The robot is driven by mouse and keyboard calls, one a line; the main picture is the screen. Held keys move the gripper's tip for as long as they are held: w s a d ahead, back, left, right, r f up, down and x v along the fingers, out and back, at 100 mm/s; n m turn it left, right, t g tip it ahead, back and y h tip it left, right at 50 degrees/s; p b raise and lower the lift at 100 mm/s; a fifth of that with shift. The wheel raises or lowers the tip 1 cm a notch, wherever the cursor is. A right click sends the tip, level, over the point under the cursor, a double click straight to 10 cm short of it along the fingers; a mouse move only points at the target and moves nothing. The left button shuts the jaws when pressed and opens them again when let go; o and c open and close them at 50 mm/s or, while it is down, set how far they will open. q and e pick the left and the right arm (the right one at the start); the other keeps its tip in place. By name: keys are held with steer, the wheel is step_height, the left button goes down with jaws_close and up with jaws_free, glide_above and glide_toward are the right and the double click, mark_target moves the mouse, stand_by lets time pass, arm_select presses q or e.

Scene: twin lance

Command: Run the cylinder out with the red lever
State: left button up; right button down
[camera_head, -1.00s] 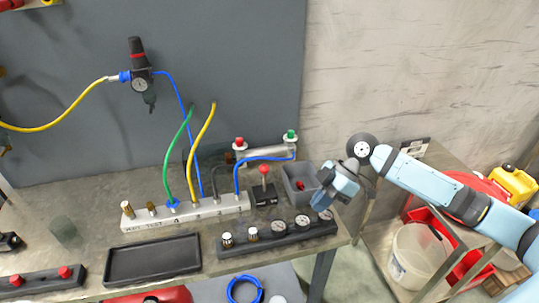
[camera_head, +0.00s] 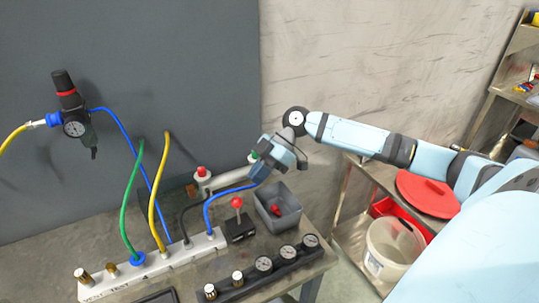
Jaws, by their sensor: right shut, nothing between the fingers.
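The red lever (camera_head: 237,202) is a red ball on a short stem, upright on a black valve block (camera_head: 240,228) near the right end of the bench. The silver cylinder (camera_head: 229,182) lies behind it, with a red fitting (camera_head: 202,171) at its left and a green fitting (camera_head: 253,156) at its right. My right gripper (camera_head: 260,177) is shut and empty, up and right of the lever and apart from it. It hides part of the cylinder's right end. My left gripper is not in view.
A grey bin (camera_head: 283,222) with a red item stands right of the lever. A white manifold (camera_head: 150,268) with green, yellow and blue hoses is at the left. A black gauge strip (camera_head: 286,262) runs along the front.

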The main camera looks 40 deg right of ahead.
mark_target(238, 212)
steer(key=shift+p+x, duration=0.35)
steer(key=shift+x, duration=2.15)
